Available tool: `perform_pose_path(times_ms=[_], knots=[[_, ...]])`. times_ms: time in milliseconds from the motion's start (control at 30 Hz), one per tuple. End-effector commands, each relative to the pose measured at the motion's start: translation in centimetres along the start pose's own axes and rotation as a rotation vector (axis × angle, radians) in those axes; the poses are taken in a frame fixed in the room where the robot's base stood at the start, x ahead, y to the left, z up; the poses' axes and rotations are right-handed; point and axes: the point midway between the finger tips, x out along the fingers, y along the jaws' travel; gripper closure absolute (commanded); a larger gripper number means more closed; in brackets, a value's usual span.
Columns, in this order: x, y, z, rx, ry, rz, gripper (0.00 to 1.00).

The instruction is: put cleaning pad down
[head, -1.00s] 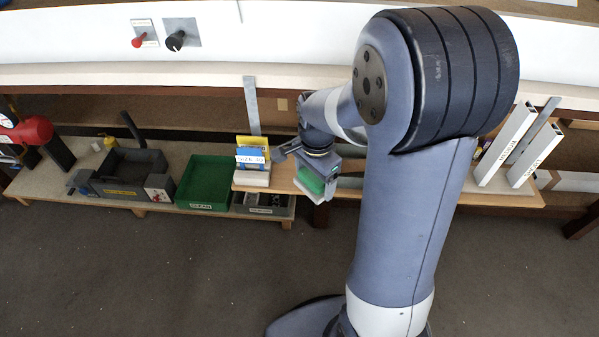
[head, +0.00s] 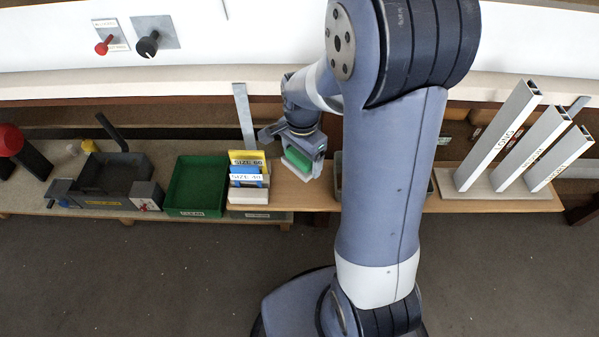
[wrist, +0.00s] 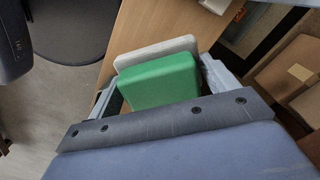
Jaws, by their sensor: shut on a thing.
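The cleaning pad (head: 297,163) has a green body and a pale layer along one side. My gripper (head: 301,160) is shut on it and holds it above the wooden shelf, right of the labelled size blocks. In the wrist view the green pad (wrist: 160,82) sits between the two fingers, with its pale layer on the far side. Wooden board shows beyond it. I cannot tell how large the gap between the pad and the board is.
The size blocks (head: 249,178) stand left of my gripper, beside a green tray (head: 196,186) and a dark grey bin (head: 121,178). Labelled profiles (head: 497,135) lean in a rack at the right. Bare shelf (head: 315,195) lies below the pad. A metal strip (head: 245,117) stands upright behind the blocks.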

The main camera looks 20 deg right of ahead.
Motion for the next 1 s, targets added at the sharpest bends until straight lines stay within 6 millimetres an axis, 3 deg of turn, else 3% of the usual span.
perform_pose_path(times_ms=[100, 367, 533, 933, 967, 1000], knots=[[2.6, 0.1, 0.0, 0.000, -0.002, 0.004, 0.37], [4.7, 0.1, 0.0, 0.000, -0.001, 0.002, 0.37], [7.2, 0.1, 0.0, 0.000, -0.002, 0.003, 0.37], [7.8, 0.0, 0.0, 0.000, 0.000, 0.000, 0.37], [7.6, 0.0, 0.0, 0.000, 0.000, 0.000, 0.16], [7.6, 0.0, 0.0, 0.000, 0.000, 0.000, 0.13]])
